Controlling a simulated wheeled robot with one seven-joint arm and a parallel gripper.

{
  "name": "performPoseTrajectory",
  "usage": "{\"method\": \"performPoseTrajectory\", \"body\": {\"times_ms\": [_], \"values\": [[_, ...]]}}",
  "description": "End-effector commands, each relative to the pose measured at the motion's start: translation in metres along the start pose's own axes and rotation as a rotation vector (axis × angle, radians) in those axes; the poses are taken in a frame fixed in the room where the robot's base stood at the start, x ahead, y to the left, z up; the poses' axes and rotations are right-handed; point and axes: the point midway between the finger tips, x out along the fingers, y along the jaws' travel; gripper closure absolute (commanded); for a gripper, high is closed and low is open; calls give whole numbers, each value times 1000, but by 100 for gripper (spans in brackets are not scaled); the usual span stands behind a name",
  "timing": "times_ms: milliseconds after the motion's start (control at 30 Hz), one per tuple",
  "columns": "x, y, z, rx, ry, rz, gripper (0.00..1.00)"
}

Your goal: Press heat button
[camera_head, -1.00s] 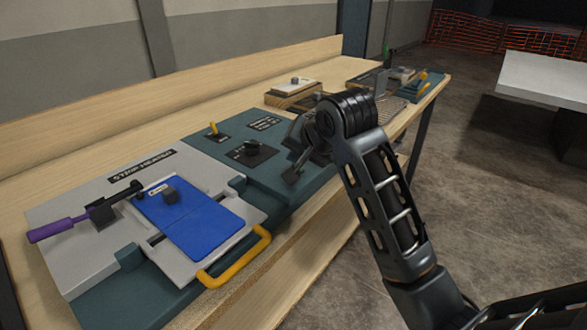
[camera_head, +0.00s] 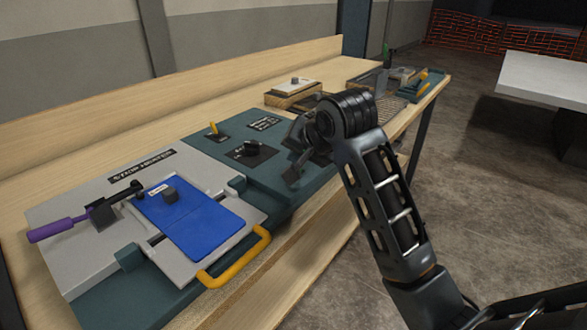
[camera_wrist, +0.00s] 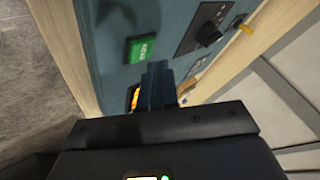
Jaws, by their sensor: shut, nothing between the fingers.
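The teal console (camera_head: 215,157) lies on the wooden bench. In the wrist view, a green button (camera_wrist: 141,49) with white lettering too small to read sits on the teal panel, ahead of my gripper. A second, orange lit part (camera_wrist: 135,97) shows beside my fingertips and is partly hidden by them. I cannot tell which of these is the heat button. My gripper (camera_wrist: 157,72) is shut and empty, with its tips over the panel between the two. Contact cannot be made out. In the head view, my gripper (camera_head: 291,176) is at the console's right end, and my arm hides the buttons.
A black knob (camera_head: 251,147) and a yellow toggle (camera_head: 214,128) stand on the console. A heating station with a blue plate (camera_head: 203,228), yellow handle (camera_head: 234,258) and purple lever (camera_head: 56,228) is at left. More fixtures (camera_head: 293,92) stand farther along the bench.

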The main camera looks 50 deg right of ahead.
Motion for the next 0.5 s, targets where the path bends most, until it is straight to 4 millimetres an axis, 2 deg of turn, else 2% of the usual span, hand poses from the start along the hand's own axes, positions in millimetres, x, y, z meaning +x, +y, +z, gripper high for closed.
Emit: {"method": "performPoseTrajectory", "body": {"times_ms": [500], "values": [[6, 4, 5, -1, -1, 0, 100]]}}
